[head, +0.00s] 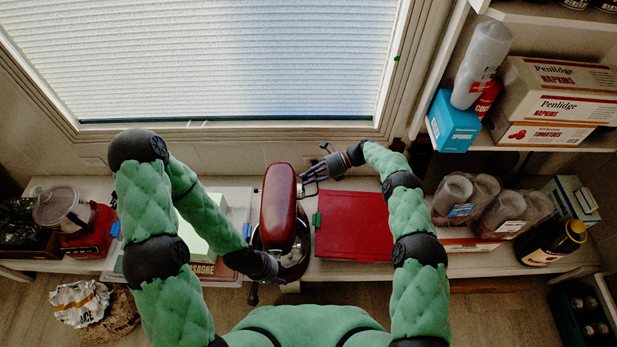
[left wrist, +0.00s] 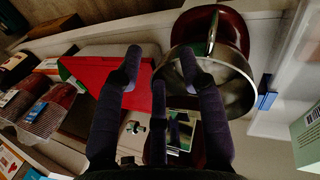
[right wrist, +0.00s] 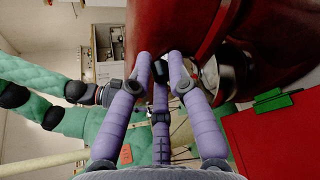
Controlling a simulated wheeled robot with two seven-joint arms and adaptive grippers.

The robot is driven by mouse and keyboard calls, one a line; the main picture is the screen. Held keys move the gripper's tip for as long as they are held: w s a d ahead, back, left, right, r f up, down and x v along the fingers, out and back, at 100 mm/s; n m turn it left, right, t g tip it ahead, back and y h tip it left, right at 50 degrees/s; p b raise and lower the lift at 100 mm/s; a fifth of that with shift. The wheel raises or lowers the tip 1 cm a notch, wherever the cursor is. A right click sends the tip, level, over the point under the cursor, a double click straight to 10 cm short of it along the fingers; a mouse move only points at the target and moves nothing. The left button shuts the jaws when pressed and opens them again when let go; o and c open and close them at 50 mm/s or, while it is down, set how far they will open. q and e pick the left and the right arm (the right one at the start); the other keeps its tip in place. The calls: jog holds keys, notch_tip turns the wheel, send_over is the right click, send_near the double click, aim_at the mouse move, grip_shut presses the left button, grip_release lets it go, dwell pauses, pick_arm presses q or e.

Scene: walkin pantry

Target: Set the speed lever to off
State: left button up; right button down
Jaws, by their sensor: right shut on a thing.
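The red stand mixer (head: 277,215) stands on the counter, and its steel bowl (left wrist: 240,85) shows in the left wrist view. My right gripper (head: 312,172) is at the mixer's far end in the head view. In the right wrist view its fingers (right wrist: 160,68) close on a small black knob (right wrist: 158,73) beside the red housing, apparently the speed lever; the fingers hide most of it. My left gripper (head: 265,270) is low by the near end of the mixer. In the left wrist view its fingers (left wrist: 160,62) are spread and empty, with the bowl beyond them.
A red closed box (head: 352,225) lies right of the mixer. A white-lidded tray (head: 235,205) and a red appliance (head: 92,235) are on the left. Cup packs (head: 470,192) and a dark bottle (head: 552,243) stand on the right. The window is behind.

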jog(key=shift+w+f, duration=0.1)
dwell(0.3)
jog(key=c, duration=1.2)
grip_release()
jog(key=v, duration=0.7)
jog(key=shift+d, duration=0.3)
